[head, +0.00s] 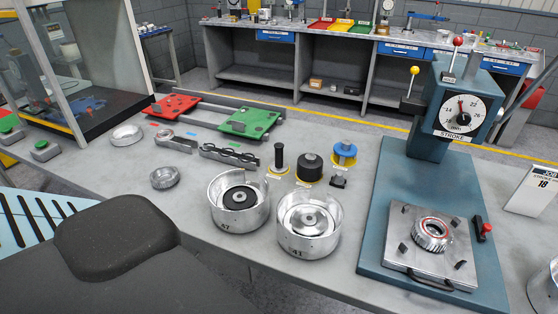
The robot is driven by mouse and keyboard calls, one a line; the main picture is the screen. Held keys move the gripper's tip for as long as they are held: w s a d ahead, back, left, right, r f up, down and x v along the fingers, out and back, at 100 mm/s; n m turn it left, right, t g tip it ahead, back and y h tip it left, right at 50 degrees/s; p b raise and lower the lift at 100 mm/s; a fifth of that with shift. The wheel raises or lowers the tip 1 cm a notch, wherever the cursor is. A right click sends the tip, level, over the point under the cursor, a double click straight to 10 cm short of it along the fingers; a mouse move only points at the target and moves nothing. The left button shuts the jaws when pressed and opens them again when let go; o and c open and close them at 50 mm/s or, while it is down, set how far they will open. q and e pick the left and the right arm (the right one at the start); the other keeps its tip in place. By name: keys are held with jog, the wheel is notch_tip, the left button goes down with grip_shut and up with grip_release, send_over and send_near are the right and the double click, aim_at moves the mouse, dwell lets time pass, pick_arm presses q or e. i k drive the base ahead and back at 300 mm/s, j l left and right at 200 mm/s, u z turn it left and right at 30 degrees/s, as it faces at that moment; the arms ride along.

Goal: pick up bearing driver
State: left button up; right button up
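Three upright tools stand in a row on the grey workbench (355,205), behind the two silver cups. They are a slim black-handled tool (279,158) on the left, a wide black cylinder (310,168) in the middle and a blue-topped tool (344,151) on the right. Each has a yellow base or ring beneath it. I cannot tell for certain which one is the bearing driver. Neither of my grippers is in view, and nothing is seen holding any of these tools.
Silver cups (228,215) and (290,241) stand in front of the tools. A blue press (385,215) with a dial and a metal plate is at right. Red (172,106) and green (250,120) pallets lie behind. A large dark rounded shape covers the lower left.

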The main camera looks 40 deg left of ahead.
aim_at(277, 166)
jog(key=k+j, duration=0.25)
jog(key=j, duration=0.2)
jog(key=k+j, duration=0.55)
jog(key=j, duration=0.3)
jog(key=k+j, duration=0.3)
jog(key=j, duration=0.15)
jog(key=k+j, duration=0.25)
jog(key=j, duration=0.15)
